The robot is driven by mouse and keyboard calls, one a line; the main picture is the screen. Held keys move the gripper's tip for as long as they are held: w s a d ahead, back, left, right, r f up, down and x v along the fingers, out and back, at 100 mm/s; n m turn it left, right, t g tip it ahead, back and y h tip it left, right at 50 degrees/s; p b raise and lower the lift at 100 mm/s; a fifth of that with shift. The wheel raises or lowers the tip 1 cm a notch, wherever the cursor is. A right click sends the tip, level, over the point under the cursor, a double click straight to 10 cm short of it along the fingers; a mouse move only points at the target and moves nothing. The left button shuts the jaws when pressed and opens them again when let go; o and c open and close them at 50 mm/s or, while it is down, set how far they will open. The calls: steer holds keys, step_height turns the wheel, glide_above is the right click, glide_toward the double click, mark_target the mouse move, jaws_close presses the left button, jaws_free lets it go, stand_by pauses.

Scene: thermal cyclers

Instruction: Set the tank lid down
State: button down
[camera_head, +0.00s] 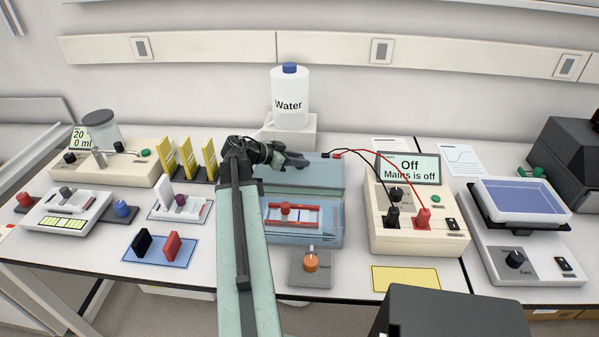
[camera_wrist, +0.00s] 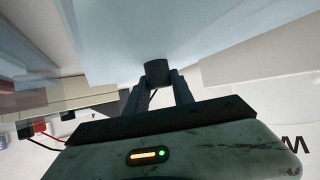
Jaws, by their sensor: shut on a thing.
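The tank lid (camera_head: 322,174) is a translucent blue-green panel behind and partly above the rear of the tank, as the picture shows it. My gripper (camera_head: 300,160) is at the lid. In the wrist view my gripper (camera_wrist: 157,84) is shut on the lid's dark round knob (camera_wrist: 157,70), with the pale blue lid (camera_wrist: 215,28) spreading around it. The clear blue tank (camera_head: 330,232) stands on the bench with a red-and-white tray piece inside. My arm hides the tank's left part. I cannot tell the gap between lid and bench.
Black and red leads run from near the lid to the power supply (camera_head: 415,228) at right, its screen reading "Off". A water bottle (camera_head: 290,98) stands on a block (camera_head: 290,133) behind. Yellow holders (camera_head: 187,158) stand left. An orange-knobbed device (camera_head: 310,268) sits in front of the tank.

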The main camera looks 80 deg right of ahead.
steer(key=shift+f+b, duration=0.85)
steer(key=shift+f, duration=0.65)
steer(key=c, duration=1.1)
jaws_free()
steer(key=shift+r, duration=0.1)
steer(key=shift+r, duration=0.15)
step_height(320, 180, up, 6)
steer(key=p, duration=0.6)
glide_above(271, 177)
steer(key=shift+s+d, duration=0.2)
steer(key=shift+s, duration=0.05)
steer(key=shift+w+a, duration=0.25)
